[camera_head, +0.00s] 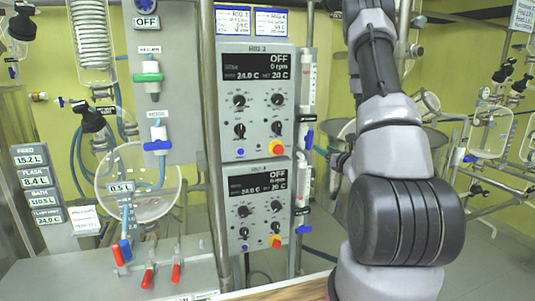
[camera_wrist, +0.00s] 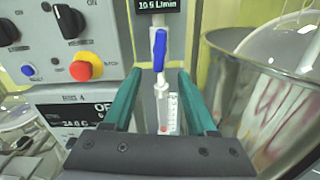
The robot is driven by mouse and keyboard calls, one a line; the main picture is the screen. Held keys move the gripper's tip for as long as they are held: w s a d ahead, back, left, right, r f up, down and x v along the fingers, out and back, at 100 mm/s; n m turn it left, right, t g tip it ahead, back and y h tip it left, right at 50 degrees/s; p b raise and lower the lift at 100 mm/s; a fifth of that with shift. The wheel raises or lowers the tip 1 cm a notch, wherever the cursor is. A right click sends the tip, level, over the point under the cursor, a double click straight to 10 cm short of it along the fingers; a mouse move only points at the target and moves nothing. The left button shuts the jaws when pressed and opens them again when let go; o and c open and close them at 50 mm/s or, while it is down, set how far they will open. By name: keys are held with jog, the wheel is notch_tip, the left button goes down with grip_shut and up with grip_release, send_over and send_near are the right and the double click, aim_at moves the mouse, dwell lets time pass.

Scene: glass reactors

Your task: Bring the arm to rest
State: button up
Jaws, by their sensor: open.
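My arm (camera_head: 405,220) reaches up and forward through the right half of the head view. It is bent, with a large dark joint low in the picture. The arm largely hides my gripper in the head view. In the wrist view my gripper (camera_wrist: 160,74) is open, with one teal finger on each side. Nothing is held between the fingers. A valve with a blue handle (camera_wrist: 160,47) and a clear tube with a scale (camera_wrist: 173,112) show beyond and between the fingers, with gaps on both sides. The distance to them is hard to tell.
A grey control panel (camera_head: 262,108) with knobs and displays stands left of my arm. A second panel (camera_head: 257,208) sits below it. A steel vessel (camera_wrist: 262,90) is close on the right in the wrist view. Glassware (camera_head: 140,180) stands left; more glass (camera_head: 490,130) stands right.

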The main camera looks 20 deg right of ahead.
jog(key=s+a+r+n+g+y, duration=0.1)
jog(key=a+r+n+g+y, duration=0.1)
jog(key=a+r+n+y, duration=0.45)
jog(key=s+a+r+n+g+y, duration=0.1)
jog(key=a+r+n+y, duration=0.25)
jog(key=a, duration=0.55)
jog(key=s+a+r+n+g+y, duration=0.3)
jog(key=s+a+r+n+g, duration=0.2)
jog(key=s+a+n+g, duration=0.5)
jog(key=s+a+n+g+h, duration=0.2)
jog(key=s+n+h, duration=0.3)
jog(key=s, duration=0.5)
jog(key=s+d+r+n+t+h, duration=0.3)
jog(key=d+r+n+h, duration=0.3)
jog(key=d+n, duration=0.2)
jog(key=shift+s+d+t+h, duration=0.2)
jog(key=shift+d+t+h, duration=0.1)
jog(key=shift+t, duration=0.3)
jog(key=shift+f, duration=0.1)
jog(key=shift+c, duration=0.6)
jog(key=shift+d, duration=0.1)
